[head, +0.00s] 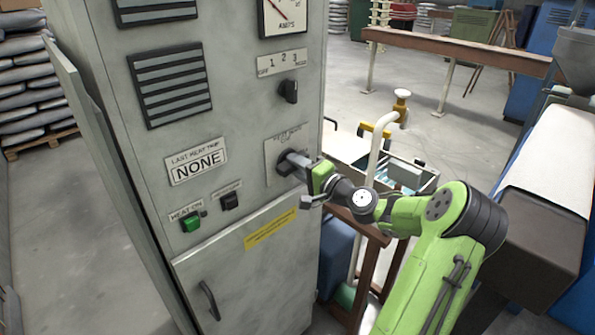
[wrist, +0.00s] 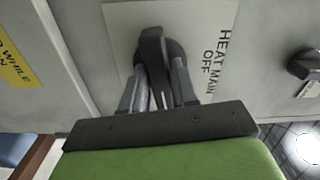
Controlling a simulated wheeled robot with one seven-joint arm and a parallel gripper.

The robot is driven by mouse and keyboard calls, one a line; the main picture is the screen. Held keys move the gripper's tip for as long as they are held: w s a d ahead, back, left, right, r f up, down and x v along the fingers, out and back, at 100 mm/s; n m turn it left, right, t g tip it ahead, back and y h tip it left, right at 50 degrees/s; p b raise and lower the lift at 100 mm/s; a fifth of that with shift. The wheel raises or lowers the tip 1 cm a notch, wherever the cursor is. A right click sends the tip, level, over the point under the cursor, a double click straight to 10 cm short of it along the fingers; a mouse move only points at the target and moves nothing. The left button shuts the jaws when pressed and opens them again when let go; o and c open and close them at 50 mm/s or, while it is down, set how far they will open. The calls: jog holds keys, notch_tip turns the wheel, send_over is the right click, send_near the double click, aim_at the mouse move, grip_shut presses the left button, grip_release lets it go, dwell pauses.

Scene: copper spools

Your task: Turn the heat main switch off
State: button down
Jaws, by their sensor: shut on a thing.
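The heat main switch (wrist: 153,52) is a dark rotary knob on a pale plate (wrist: 118,22) lettered "HEAT MAIN" and "OFF" in the wrist view. My gripper (wrist: 157,75) has its two grey fingers on either side of the knob's handle and is shut on it. In the head view my gripper (head: 298,160) reaches the plate (head: 275,143) on the grey cabinet front from the right and hides most of the knob. I cannot tell which mark the knob points at.
Above the plate is a selector knob (head: 289,91) marked 1 2 3. At lower left are a green "HEAT ON" button (head: 191,223) and a black switch (head: 229,200). A cabinet door handle (head: 209,300) is below. A brown wooden frame and white pipe (head: 376,150) stand beside my arm.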

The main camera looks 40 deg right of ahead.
jog(key=n+b, duration=1.6)
jog(key=b, duration=0.2)
jog(key=shift+f+b, duration=0.2)
jog(key=shift+b, duration=0.2)
jog(key=shift+r, duration=0.1)
jog(key=c, duration=1)
grip_release()
jog(key=shift+o, duration=0.2)
jog(key=s, duration=1.5)
jog(key=shift+s+d+n, duration=0.2)
jog(key=shift+s+n, duration=0.1)
jog(key=shift+s, duration=0.1)
